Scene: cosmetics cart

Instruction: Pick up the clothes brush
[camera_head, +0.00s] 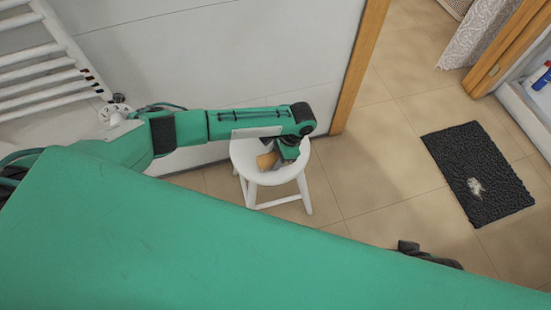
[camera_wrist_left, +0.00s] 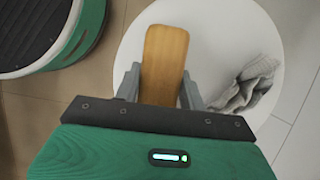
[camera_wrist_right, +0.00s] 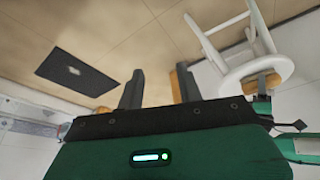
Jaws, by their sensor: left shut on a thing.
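The clothes brush (camera_wrist_left: 164,60), showing as a flat light-wood piece, is over the round white stool (camera_wrist_left: 215,30). In the head view, the brush (camera_head: 266,161) shows as a small tan patch at the stool's seat (camera_head: 244,160). My left gripper (camera_wrist_left: 161,88) is shut on the brush, with one finger on each side of it. I cannot tell whether the brush still touches the seat. My right gripper (camera_wrist_right: 157,88) is open and empty, its fingers apart, away from the stool. The brush's underside is hidden.
A crumpled grey cloth (camera_wrist_left: 245,88) lies on the stool beside the brush. A white towel rail (camera_head: 45,60) is on the wall at left. A dark mat (camera_head: 478,172) with a pale patch lies on the tiled floor at right. Open floor lies between stool and mat.

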